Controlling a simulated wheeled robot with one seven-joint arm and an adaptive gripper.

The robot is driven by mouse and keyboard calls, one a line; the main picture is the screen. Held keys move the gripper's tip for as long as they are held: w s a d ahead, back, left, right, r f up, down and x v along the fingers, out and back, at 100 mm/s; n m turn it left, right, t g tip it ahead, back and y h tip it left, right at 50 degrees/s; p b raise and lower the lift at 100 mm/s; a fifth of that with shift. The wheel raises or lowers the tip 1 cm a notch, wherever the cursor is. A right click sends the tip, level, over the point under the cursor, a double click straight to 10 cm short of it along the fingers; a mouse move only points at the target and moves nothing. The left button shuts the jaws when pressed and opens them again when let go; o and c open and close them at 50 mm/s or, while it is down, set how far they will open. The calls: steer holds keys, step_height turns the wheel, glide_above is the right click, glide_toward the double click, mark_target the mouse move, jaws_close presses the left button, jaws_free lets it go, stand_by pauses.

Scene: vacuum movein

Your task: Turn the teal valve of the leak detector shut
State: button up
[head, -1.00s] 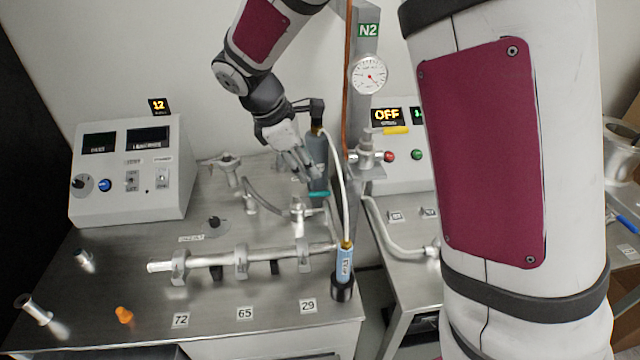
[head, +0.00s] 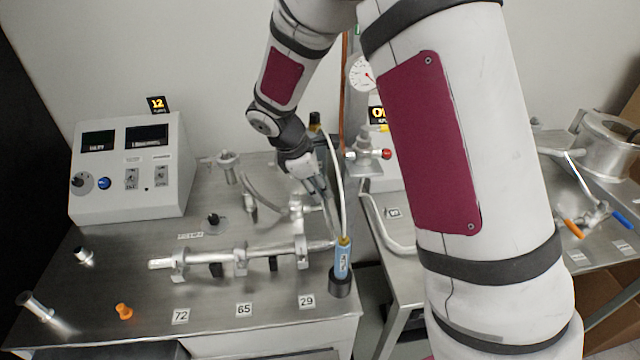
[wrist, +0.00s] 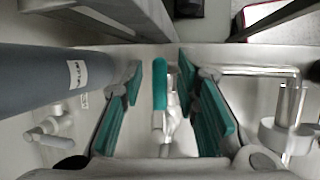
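The teal valve handle (wrist: 160,85) shows in the wrist view as an upright bar on a metal fitting (wrist: 170,120). My gripper (wrist: 160,72) is open, with one teal-padded finger on each side of the handle and a visible gap on both sides. In the head view my gripper (head: 318,190) points down at the pipework right of centre on the steel bench, and the teal handle is hidden there. I cannot tell how deep the handle sits between the fingers.
A dark grey cylinder (wrist: 45,75) lies close along the left of the wrist view. A bent metal pipe (wrist: 250,72) is on the right. In the head view, a blue gauge tube (head: 343,260) with a cable stands just in front, and a control box (head: 130,170) is at left.

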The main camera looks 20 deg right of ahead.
jaws_close()
steer(key=s+m+g, duration=0.1)
steer(key=m, duration=0.1)
steer(key=a+m, duration=0.1)
steer(key=m, duration=0.1)
steer(key=shift+s+g+b, duration=0.3)
steer(key=shift+s+g, duration=0.1)
steer(key=m, duration=0.1)
steer(key=s+a+m+g, duration=0.1)
steer(key=m, duration=0.2)
steer(key=shift+s+a+m+g, duration=0.25)
steer(key=shift+a+m+g, duration=0.1)
steer(key=shift+m+g, duration=0.05)
steer(key=a+m, duration=0.1)
steer(key=m+g+y, duration=0.1)
steer(key=m, duration=0.1)
steer(key=s+a+m+y+b, duration=0.1)
steer(key=m, duration=0.1)
steer(key=shift+a+g, duration=0.35)
steer(key=shift+g, duration=0.05)
steer(key=shift+w+a+m+g+y, duration=0.15)
steer(key=shift+a+m+y, duration=0.3)
steer(key=shift+m, duration=0.65)
steer(key=shift+w+a+m+g+y, duration=0.15)
steer(key=shift+a+m+y, duration=0.3)
steer(key=shift+m, duration=0.65)
steer(key=shift+s+a+r, duration=0.1)
steer(key=shift+a, duration=0.05)
